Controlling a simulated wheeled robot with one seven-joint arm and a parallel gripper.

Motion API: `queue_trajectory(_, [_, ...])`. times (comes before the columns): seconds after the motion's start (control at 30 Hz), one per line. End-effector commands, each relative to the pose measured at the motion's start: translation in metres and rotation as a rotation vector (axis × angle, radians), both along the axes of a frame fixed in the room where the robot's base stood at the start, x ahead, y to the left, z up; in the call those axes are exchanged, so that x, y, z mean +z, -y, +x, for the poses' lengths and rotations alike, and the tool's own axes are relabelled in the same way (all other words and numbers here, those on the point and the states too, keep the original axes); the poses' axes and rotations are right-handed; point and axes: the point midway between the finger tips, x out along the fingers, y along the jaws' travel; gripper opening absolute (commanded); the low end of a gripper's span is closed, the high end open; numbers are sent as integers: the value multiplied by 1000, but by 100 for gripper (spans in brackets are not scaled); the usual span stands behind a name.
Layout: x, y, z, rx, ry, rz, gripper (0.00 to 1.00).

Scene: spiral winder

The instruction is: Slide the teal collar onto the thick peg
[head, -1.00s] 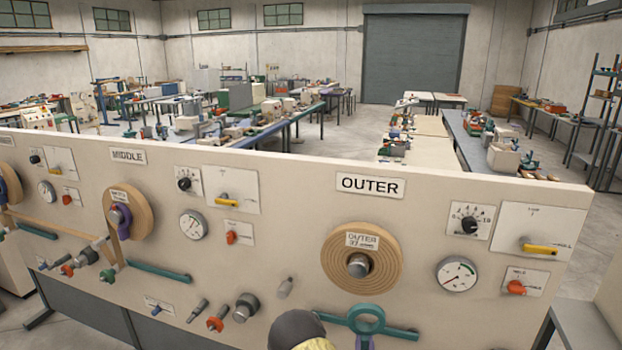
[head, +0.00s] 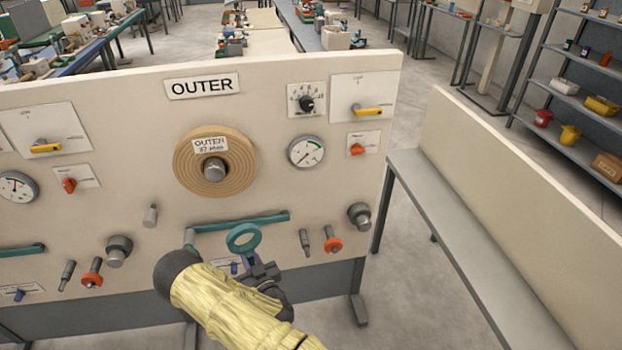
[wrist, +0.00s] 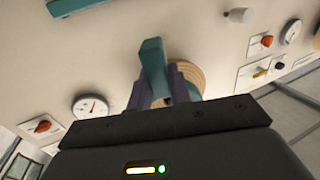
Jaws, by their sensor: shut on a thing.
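The teal collar (head: 243,237) is a ring with a short stem, held up in front of the panel, below the wooden coil. My gripper (head: 262,270) is shut on its lower end. In the wrist view the collar (wrist: 153,68) stands edge-on between the purple fingers (wrist: 160,88). Two thick grey pegs stick out of the panel, one at the right (head: 360,215) and one at the left (head: 118,250); I cannot tell which one is meant. The collar is apart from both, and its ring looks empty.
A teal bar (head: 210,226) runs along the panel (head: 300,90) behind the collar. A thin peg (head: 304,241) and an orange-collared peg (head: 332,240) sit between the collar and the right thick peg. A grey bench (head: 450,225) stands right of the panel.

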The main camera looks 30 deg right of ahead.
Motion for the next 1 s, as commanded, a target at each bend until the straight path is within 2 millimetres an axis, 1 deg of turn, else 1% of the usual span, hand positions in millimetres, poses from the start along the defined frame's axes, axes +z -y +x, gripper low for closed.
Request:
queue_trajectory(0.47, [0, -4, 0, 7, 1, -1, 0])
queue_trajectory(0.57, [-4, -6, -5, 8, -6, 0, 0])
queue_trajectory(0.67, [-15, -8, -19, 5, -19, 1, 0])
queue_trajectory(0.8, [-30, -9, -49, 0, -33, 1, 0])
queue_trajectory(0.9, [-34, -7, -69, 1, -25, -3, 0])
queue_trajectory(1.0, [-34, -5, -82, 5, -10, -4, 0])
